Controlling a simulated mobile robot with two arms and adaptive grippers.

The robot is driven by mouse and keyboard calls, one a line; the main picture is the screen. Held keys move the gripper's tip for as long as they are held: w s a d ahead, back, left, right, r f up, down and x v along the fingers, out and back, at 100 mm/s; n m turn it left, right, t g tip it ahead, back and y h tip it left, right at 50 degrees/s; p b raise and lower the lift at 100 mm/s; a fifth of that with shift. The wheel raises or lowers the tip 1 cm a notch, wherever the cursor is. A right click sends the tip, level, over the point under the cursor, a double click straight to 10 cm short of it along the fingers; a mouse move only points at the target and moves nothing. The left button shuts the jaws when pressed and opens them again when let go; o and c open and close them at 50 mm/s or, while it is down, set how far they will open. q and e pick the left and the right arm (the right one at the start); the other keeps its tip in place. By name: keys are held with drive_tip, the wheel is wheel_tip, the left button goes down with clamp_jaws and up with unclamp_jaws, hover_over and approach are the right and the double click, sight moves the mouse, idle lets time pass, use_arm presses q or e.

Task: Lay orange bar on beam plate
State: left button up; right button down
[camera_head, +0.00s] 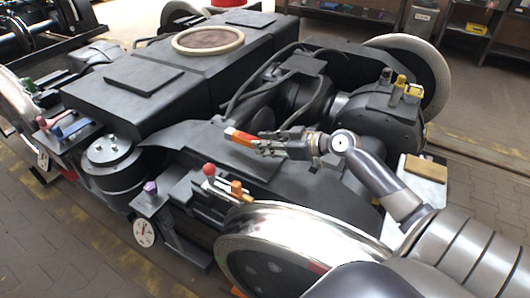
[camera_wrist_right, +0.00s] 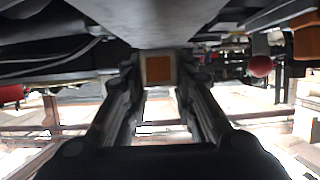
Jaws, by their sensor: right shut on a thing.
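In the right wrist view the bar (camera_wrist_right: 158,70) shows as a square orange end with a pale border between the two finger tips. The right gripper is shut on it, above the dark side beam (camera_head: 225,155) of the bogie. I cannot tell for sure which flat dark surface is the beam plate, nor whether the bar touches the beam. My left gripper is not in view.
A red ball knob (camera_head: 209,170) and an orange block (camera_head: 237,188) stand in front of the beam. A large shiny wheel (camera_head: 300,250) is beside my right arm. Black hoses (camera_head: 265,85) arch behind the gripper. A round gauge (camera_head: 144,232) hangs at the lower left.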

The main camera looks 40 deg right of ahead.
sight(266, 161)
wheel_tip(266, 161, down, 3)
drive_tip(key=shift+r, duration=0.1)
drive_tip(key=shift+b, duration=0.3)
drive_tip(key=shift+f+b, duration=0.6)
drive_tip(key=c, duration=1.3)
unclamp_jaws()
